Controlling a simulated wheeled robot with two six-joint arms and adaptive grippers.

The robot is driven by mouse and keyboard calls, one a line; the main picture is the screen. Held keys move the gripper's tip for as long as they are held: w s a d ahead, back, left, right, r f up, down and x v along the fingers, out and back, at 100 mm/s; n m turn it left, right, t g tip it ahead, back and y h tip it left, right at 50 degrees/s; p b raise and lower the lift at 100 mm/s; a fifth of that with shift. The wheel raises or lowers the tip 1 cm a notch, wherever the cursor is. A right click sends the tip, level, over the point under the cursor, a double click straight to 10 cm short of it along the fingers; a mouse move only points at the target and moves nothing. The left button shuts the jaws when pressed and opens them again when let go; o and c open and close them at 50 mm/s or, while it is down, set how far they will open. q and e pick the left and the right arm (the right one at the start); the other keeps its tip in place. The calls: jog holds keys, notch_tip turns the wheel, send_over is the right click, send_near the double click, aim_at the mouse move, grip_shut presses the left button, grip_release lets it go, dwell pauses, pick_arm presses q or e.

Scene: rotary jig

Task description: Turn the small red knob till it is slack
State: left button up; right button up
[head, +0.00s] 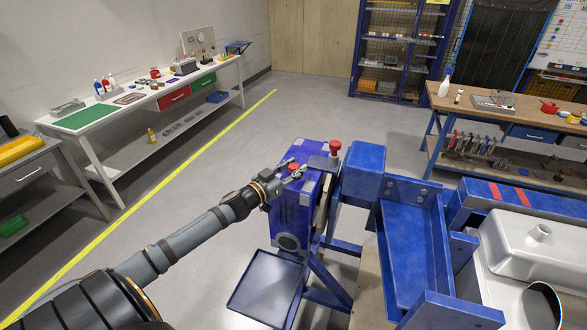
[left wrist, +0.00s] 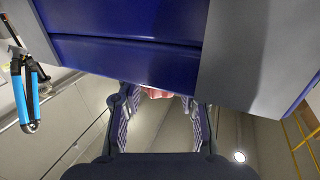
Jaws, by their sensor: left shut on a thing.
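The rotary jig has a blue box-shaped housing (head: 292,212) on a blue stand. A small red knob (head: 293,167) sits at the top of the housing, and my left gripper (head: 297,173) is right at it. In the left wrist view, the fingers (left wrist: 158,115) stand on both sides of a reddish piece (left wrist: 155,92), partly hidden by the housing's blue edge (left wrist: 130,62). The left gripper is shut on this knob. A second red knob (head: 335,147) stands upright on a grey mount to the right, apart from the gripper. My right gripper is not in view.
A blue tray (head: 240,302) sits low in front of the jig. A blue frame (head: 410,245) and silver tank-like part (head: 530,250) are at right. Workbenches stand left and right; blue-handled pliers (left wrist: 32,95) show in the wrist view. Floor behind is open.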

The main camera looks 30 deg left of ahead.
pick_arm(q)
jog(key=shift+f, duration=0.15)
jog(key=shift+f+y+b, duration=0.15)
jog(key=shift+y+b, duration=0.15)
jog(key=shift+b, duration=0.15)
jog(key=shift+f+n+y+b, duration=0.15)
jog(key=shift+n+y+b, duration=0.55)
jog(key=shift+y+b, duration=0.15)
jog(key=shift+r+n+y+b, duration=0.3)
jog(key=shift+n+y, duration=0.6)
jog(key=shift+y, duration=0.25)
jog(key=shift+d+f+n+y+b, duration=0.1)
jog(key=shift+n+y+b, duration=0.3)
jog(key=shift+y, duration=0.3)
jog(key=n+g+y+b, duration=0.5)
jog(key=y+b, duration=0.1)
jog(key=b, duration=0.3)
jog(key=n+g+y+b, duration=0.5)
jog(key=n+y+b, duration=0.1)
jog(key=b, duration=0.3)
jog(key=shift+w+f+y+b, duration=0.15)
jog(key=shift+y+b, duration=0.2)
jog(key=shift+y, duration=0.25)
jog(key=shift+r+n+g+y+b, duration=0.15)
jog(key=shift+n+g+y+b, duration=0.15)
jog(key=shift+n+g+b, duration=0.45)
jog(key=shift+r+n+g+y+b, duration=0.15)
jog(key=shift+n+g+y+b, duration=0.15)
jog(key=shift+g, duration=0.85)
